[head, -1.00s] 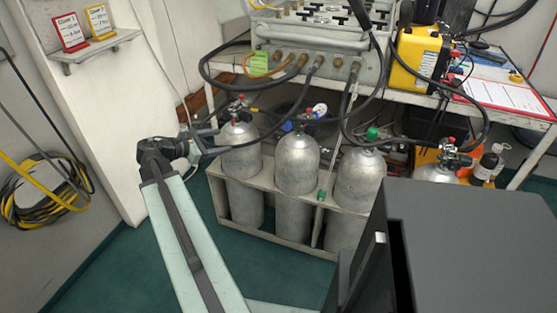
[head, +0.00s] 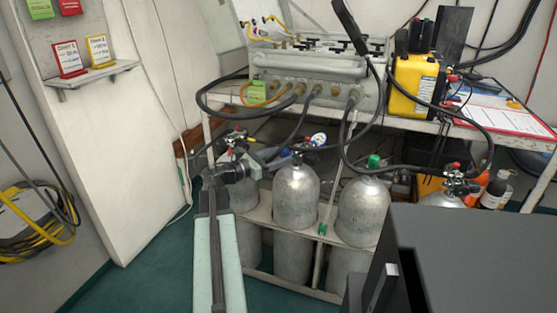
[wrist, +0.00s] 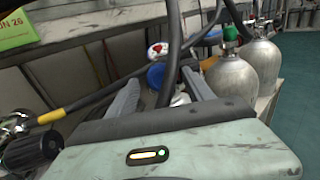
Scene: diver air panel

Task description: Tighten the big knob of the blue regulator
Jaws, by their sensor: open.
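The blue regulator shows in the wrist view as a round blue knob (wrist: 156,75) ahead of my fingers, with a small white-faced gauge (wrist: 157,49) just beyond it. A dark hose crosses in front and hides part of it. In the head view the gauge (head: 318,139) sits above the middle grey cylinder (head: 296,196), and the knob is mostly hidden by my gripper. My gripper (wrist: 160,80) is open, with one finger on each side of the hose and knob in the picture. I cannot tell whether either finger touches anything. In the head view my gripper (head: 257,164) is left of the middle cylinder's valve.
Other cylinders stand in the rack (head: 262,213); one has a green valve cap (head: 374,161). Black hoses (head: 345,150) hang from the manifold (head: 310,72) on the bench. A yellow case (head: 417,78) stands at right. Green floor is open at lower left.

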